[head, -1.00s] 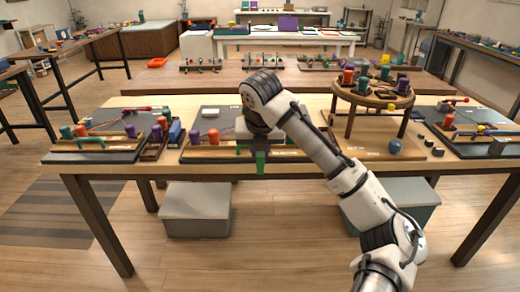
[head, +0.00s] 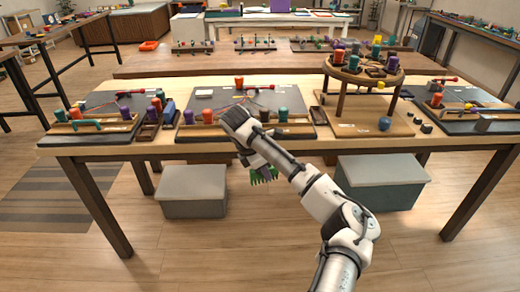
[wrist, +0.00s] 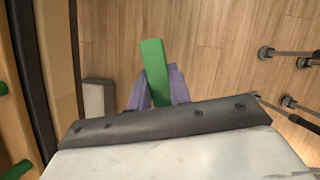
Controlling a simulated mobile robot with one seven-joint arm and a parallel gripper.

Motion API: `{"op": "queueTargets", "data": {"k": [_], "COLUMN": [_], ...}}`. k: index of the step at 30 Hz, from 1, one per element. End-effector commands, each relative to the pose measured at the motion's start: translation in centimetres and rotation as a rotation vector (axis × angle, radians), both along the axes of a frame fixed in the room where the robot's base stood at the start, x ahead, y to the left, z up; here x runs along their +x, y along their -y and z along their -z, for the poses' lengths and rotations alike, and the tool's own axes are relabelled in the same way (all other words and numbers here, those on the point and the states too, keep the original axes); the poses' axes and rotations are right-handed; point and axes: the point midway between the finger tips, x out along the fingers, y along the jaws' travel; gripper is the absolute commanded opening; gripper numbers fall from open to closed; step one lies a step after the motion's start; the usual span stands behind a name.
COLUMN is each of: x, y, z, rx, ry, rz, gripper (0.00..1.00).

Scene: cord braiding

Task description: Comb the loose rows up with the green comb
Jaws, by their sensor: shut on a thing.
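My gripper (head: 257,164) is shut on the green comb (head: 264,177), in front of the table's front edge and apart from the boards. In the head view the comb's teeth point down. In the wrist view the comb (wrist: 152,68) sticks out between the two purple fingers, with floor behind it. The middle board (head: 168,134) carries coloured cords (head: 268,97) that spread from a small peg area near an orange-red spool (head: 239,83). Several spools stand along its front bar, and my arm hides part of this row. The loose rows are too small to make out.
A round wooden stand (head: 337,69) with several spools stands to the right, with a blue ball (head: 384,124) by its foot. Similar boards lie at the left (head: 70,139) and right. Two grey bins (head: 193,190) stand on the floor under the table.

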Motion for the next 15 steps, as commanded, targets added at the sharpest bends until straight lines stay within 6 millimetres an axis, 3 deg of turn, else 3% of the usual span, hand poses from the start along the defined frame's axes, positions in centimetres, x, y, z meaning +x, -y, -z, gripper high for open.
{"op": "queueTargets", "data": {"k": [8, 15], "x": [-2.1, -7.2], "y": [0.3, -0.5], "z": [11.0, 21.9], "rx": [-0.002, 0.0], "ry": [-0.009, -0.016], "rz": [0.668, 1.287], "gripper": [0.0, 0.0]}}
